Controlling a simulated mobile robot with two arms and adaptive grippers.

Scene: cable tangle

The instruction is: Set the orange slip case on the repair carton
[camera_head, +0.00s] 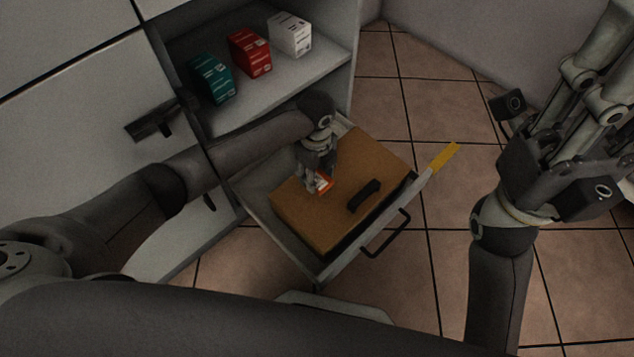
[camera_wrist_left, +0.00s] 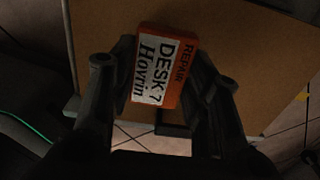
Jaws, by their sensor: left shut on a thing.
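The orange slip case (camera_head: 325,181) is in my left gripper (camera_head: 319,184), over the brown carton (camera_head: 303,224) in the open drawer. In the left wrist view the case (camera_wrist_left: 187,68) has a white label reading "DESK 7" and a name, with "REPAIR" on its orange edge. My left gripper (camera_wrist_left: 165,88) has a finger on each side of it. Brown surface (camera_wrist_left: 250,60) spreads behind it. I cannot tell whether the case touches the carton. My right gripper (camera_head: 570,140) is raised at the right, away from the drawer; its jaw state is unclear.
A black handle-like item (camera_head: 364,196) lies on the carton. The drawer has a black front handle (camera_head: 386,235) and a yellow strip (camera_head: 444,157) by its corner. Teal (camera_head: 212,78), red (camera_head: 250,53) and white (camera_head: 290,35) boxes stand on the shelf above. Tiled floor (camera_head: 400,295) is open in front.

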